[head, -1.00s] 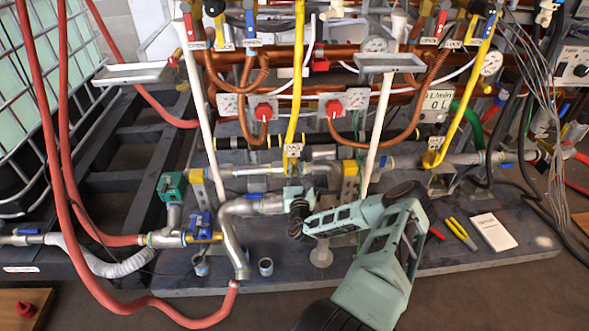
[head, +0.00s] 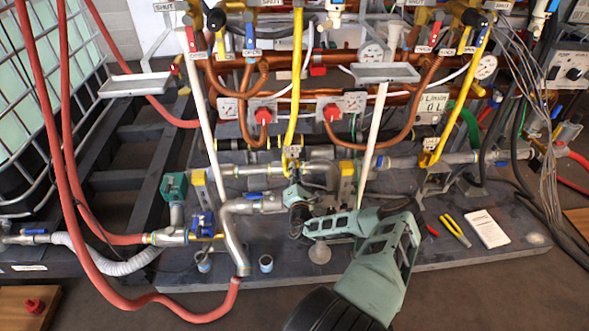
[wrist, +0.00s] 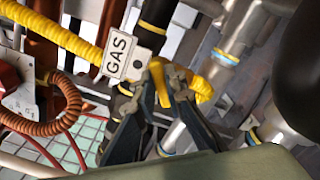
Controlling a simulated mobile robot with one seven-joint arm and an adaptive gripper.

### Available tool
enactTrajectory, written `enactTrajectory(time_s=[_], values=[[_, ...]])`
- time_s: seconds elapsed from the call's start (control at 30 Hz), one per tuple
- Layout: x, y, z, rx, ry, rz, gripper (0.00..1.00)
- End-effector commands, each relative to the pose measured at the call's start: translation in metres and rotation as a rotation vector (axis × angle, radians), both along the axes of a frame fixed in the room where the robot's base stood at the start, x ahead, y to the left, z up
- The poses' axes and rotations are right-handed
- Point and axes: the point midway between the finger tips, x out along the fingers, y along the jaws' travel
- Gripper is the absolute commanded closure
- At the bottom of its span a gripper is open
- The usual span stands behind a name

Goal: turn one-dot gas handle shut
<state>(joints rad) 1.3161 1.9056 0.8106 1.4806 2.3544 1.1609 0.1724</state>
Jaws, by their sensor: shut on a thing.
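A yellow gas handle (wrist: 161,85) shows in the wrist view, beside a white tag (wrist: 122,57) marked GAS at the end of a yellow hose (wrist: 50,32). My gripper (wrist: 166,88) has its two dark fingers closed around the handle, one on each side. The handle is mostly hidden there.
Pipes and valves crowd the space around my gripper. A second yellow hose (head: 461,95) runs down at right. A white post (head: 374,135) stands close to my arm. Pliers (head: 454,231) and a white card (head: 487,229) lie on the grey base at right.

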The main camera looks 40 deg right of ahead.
Motion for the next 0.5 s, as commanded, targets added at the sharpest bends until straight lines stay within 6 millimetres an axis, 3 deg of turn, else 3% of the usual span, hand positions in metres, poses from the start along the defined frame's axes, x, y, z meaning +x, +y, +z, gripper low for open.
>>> enactTrajectory(time_s=[0.5], values=[[-0.0012, 0.0007, -0.0041, 0.35, -0.21, 0.001, 1.0]])
